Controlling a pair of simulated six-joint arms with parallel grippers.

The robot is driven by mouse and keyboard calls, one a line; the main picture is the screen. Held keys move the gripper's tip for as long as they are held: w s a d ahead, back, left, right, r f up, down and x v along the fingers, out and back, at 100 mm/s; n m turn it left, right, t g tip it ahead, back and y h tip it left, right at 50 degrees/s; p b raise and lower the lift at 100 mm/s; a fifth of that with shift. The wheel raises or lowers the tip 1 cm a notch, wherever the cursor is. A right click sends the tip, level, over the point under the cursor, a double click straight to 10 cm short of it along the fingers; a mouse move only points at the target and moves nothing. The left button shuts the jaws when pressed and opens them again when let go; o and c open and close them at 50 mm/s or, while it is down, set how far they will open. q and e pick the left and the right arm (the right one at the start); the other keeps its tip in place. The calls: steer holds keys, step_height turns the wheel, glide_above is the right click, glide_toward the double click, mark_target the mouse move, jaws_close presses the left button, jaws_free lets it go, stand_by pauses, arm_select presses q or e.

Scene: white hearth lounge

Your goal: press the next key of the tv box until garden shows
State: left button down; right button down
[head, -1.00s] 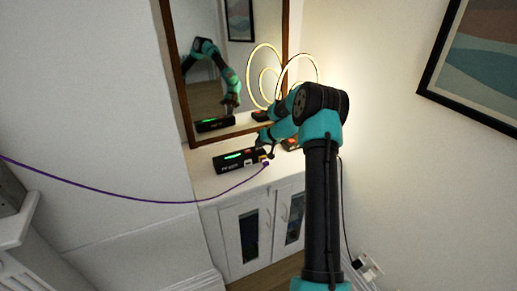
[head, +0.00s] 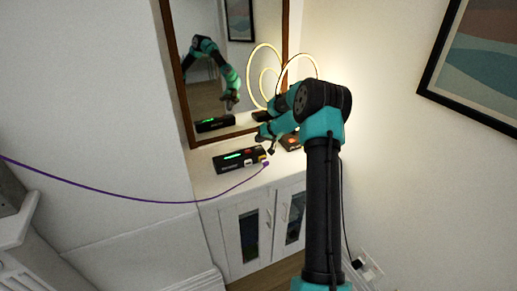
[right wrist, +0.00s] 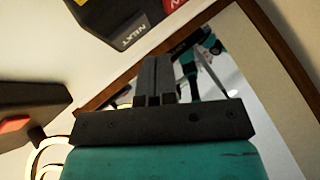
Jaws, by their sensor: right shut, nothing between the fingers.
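The tv box (head: 228,163) is a black box on the white cabinet top, with a green lit display (head: 234,156) whose writing is too small to read. Red, yellow and white patches show at its right end. In the right wrist view the box (right wrist: 103,20) is at the top edge, with the white word NEXT (right wrist: 130,33) on it and yellow and red parts cut off. My right gripper (head: 271,151) is shut and empty, just above and beside the box's right end, apart from it. Its fingers also show in the right wrist view (right wrist: 155,75). My left gripper is out of view.
A second dark device with a red button (head: 291,141) sits right of the box, partly behind my arm. A framed mirror (head: 177,85) stands behind, near a lit ring lamp (head: 265,72). A purple cable (head: 150,201) runs to the box's right end.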

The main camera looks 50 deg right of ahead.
mark_target(259, 147)
steer(key=shift+r, duration=2.15)
